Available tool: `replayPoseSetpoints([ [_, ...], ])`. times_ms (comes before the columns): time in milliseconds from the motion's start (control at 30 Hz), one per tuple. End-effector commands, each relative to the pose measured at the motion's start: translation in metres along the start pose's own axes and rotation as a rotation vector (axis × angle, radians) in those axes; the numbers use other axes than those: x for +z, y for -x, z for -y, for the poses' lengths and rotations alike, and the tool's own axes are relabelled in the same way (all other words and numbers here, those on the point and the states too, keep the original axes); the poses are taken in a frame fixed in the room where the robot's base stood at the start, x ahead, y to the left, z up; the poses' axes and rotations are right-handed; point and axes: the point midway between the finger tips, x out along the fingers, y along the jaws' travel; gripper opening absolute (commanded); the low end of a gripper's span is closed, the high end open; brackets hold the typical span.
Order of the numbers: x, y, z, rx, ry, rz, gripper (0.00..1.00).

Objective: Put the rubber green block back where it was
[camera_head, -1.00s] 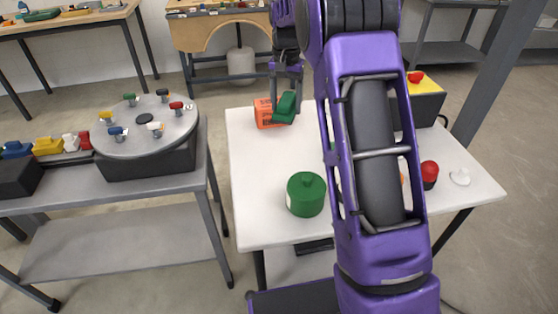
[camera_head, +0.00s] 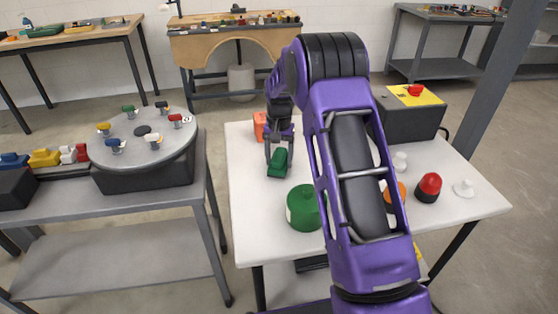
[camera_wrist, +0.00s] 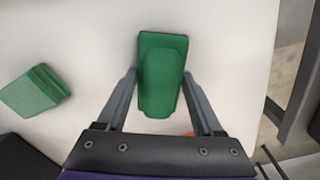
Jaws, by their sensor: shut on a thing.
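The green block (camera_head: 277,164) is held in my gripper (camera_head: 279,152) over the far left part of the white table (camera_head: 250,190). In the wrist view the block (camera_wrist: 161,88) sits between the two fingers, with a rounded upper part over a wider rectangular part. I cannot tell whether its underside touches the table. A second green piece (camera_wrist: 36,91) lies on the table at the left of the wrist view. It does not show in the head view, where my arm covers part of the table.
A green lidded cylinder (camera_head: 303,208) stands nearer than the block. An orange box (camera_head: 260,126) is just behind my gripper. A red-topped item (camera_head: 428,187), a white knob (camera_head: 464,188) and a dark box (camera_head: 408,115) are at the right. A round turntable (camera_head: 143,143) stands on the left bench.

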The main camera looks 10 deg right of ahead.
Motion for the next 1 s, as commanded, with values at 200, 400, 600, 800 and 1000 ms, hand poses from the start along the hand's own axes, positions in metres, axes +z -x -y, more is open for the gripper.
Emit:
replayPoseSetpoints([
  [200,0.0,-0.003,0.0,-0.001,0.0,-0.001,0.16],
  [400,0.0,-0.007,0.0,0.0,0.0,-0.001,0.7],
  [600,0.0,-0.006,0.0,-0.001,0.0,-0.001,0.98],
  [800,0.0,-0.005,0.0,-0.001,0.0,-0.001,0.98],
  [1000,-0.001,0.009,0.001,-0.002,0.0,-0.004,0.98],
])
